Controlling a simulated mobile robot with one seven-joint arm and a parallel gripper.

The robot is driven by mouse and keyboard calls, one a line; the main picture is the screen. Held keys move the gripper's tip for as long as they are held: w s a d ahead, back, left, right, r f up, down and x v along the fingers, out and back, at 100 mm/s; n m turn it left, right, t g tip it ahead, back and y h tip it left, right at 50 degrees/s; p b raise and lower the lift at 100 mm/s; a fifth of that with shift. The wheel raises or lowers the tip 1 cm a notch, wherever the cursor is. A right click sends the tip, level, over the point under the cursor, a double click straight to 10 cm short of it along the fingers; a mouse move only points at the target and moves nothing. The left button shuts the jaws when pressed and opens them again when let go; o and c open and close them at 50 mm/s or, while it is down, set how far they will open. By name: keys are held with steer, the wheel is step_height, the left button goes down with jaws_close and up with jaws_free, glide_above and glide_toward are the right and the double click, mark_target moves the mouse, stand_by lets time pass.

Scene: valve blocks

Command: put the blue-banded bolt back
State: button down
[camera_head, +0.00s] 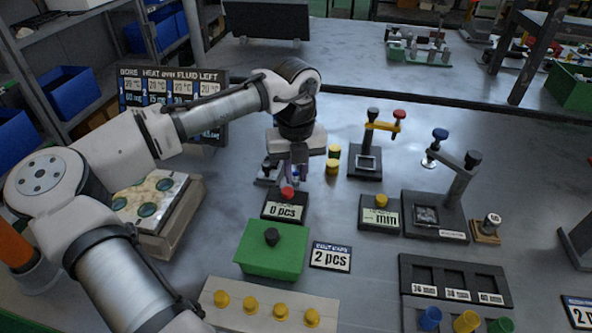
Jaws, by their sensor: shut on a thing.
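My gripper (298,160) points down over the middle of the table, behind the small box with a red button (287,192). Its jaws are shut on a small part with a bluish tint, which looks like the blue-banded bolt (292,176). The fingers and the box hide most of this part, so its band and lower end cannot be made out. A small grey metal fixture (267,172) shows at the left of the fingers, partly hidden. I cannot tell whether the held part touches it.
A stand with a yellow lever (381,126) is further right. A green block (272,250) with a black knob and a pale strip with yellow pegs (267,309) are in front. A dark sign board (172,88) stands behind my arm.

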mark_target(296, 174)
steer(key=shift+f, duration=0.15)
steer(key=c, duration=1.6)
jaws_free()
step_height(296, 174, up, 12)
steer(key=shift+r+p, duration=0.2)
steer(key=shift+p, duration=0.1)
